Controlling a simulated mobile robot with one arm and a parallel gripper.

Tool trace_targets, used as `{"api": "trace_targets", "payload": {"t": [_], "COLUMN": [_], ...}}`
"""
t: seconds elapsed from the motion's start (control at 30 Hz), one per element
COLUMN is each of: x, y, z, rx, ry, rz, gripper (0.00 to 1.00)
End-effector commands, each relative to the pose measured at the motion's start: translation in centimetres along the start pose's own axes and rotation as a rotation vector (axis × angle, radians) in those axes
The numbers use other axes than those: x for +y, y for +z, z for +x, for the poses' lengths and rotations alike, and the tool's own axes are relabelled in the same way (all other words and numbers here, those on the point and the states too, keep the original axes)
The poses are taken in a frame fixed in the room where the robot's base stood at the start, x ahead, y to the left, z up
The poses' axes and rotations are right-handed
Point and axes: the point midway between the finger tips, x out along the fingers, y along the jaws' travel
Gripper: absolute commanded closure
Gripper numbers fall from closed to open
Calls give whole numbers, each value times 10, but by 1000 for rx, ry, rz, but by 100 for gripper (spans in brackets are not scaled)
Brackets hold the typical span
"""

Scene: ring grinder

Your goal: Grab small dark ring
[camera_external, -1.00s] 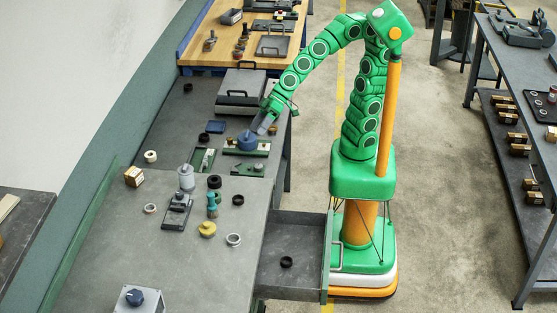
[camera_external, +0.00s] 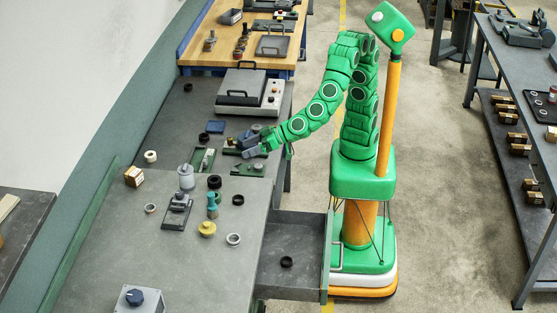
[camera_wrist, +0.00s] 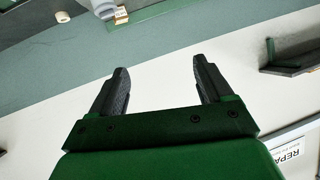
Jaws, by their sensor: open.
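Several dark rings show in the external view. One dark ring (camera_external: 238,200) lies flat on the near bench. Another dark ring (camera_external: 286,262) lies inside the open drawer. A thicker dark ring (camera_external: 214,182) is beside the teal-topped part, and one more dark ring (camera_external: 187,87) lies on the far part of the bench. I cannot tell which is the small one the task names. My gripper (camera_external: 244,149) is low over the green fixtures, pointing left. In the wrist view my gripper (camera_wrist: 160,78) is open and empty, with no ring between its fingers.
The open drawer (camera_external: 290,226) juts out from the bench beside my base. A grey pot (camera_external: 186,176), a yellow knobbed part (camera_external: 207,229), a light ring (camera_external: 233,240) and a small box (camera_external: 133,176) stand on the bench. A lidded machine (camera_external: 252,90) is behind the gripper.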

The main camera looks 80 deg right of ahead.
Motion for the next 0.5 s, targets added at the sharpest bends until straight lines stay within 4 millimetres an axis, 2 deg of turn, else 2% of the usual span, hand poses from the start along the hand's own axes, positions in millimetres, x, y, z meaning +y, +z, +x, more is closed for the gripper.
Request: {"api": "trace_targets", "payload": {"t": [0.2,0.5], "x": [5,14], "y": [15,27], "z": [-8,-20], "rx": [30,65], "ry": [84,175], "rz": [-43,-92], "gripper": [20,20]}}
